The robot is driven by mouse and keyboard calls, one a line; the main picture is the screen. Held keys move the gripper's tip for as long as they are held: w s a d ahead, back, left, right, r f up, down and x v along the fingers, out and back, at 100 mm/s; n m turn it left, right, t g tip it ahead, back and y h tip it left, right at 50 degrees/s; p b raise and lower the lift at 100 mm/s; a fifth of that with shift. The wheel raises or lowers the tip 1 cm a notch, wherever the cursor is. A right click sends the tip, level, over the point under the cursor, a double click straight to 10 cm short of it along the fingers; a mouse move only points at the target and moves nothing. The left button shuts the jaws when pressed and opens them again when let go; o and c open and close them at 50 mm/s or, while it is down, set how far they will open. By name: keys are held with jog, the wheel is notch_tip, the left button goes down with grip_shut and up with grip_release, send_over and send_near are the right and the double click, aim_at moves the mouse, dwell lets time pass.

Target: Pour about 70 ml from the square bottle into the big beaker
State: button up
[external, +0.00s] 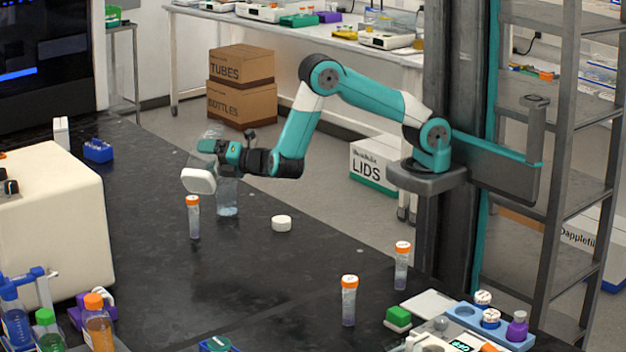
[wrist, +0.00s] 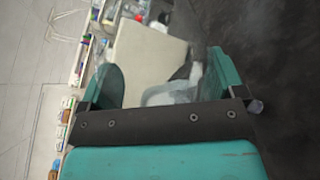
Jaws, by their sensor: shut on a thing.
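My gripper (external: 217,151) is shut on the clear square bottle (external: 198,181) above the black bench. The bottle looks tilted, with a white, rounded-square part low on its left side. In the wrist view, its blurred, translucent body (wrist: 172,93) shows between the fingers. The big beaker (external: 228,206) appears to be the clear vessel standing upright just below my gripper, with pale bluish liquid in its lower part. The gripper and bottle cover its top. I cannot tell whether liquid is flowing or where the bottle's mouth lies relative to the rim.
An orange-capped tube (external: 194,218) stands close left of the beaker. A white cap (external: 281,223) lies to its right. More orange-capped tubes (external: 349,300) stand nearer the front right. A large cream machine (external: 45,215) fills the left. The bench middle is clear.

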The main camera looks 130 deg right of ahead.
jog(key=s+n+p, duration=0.1)
jog(key=n, duration=0.1)
jog(key=d+n+p, duration=0.1)
jog(key=n, duration=0.1)
jog(key=shift+s+d, duration=0.2)
jog(key=shift+s, duration=0.2)
jog(key=shift+w+r+n+p, duration=0.15)
jog(key=shift+r+n+p, duration=0.15)
jog(key=shift+n+p, duration=0.55)
jog(key=shift+s+n+p, duration=0.2)
jog(key=shift+n+p, duration=0.35)
jog(key=shift+n, duration=0.1)
jog(key=n, duration=0.1)
jog(key=n+p, duration=0.1)
jog(key=shift+s+d+f+n, duration=0.1)
jog(key=shift+f+n, duration=0.2)
jog(key=shift+s+f+n, duration=0.1)
jog(key=shift+f+n, duration=0.2)
jog(key=shift+n, duration=0.6)
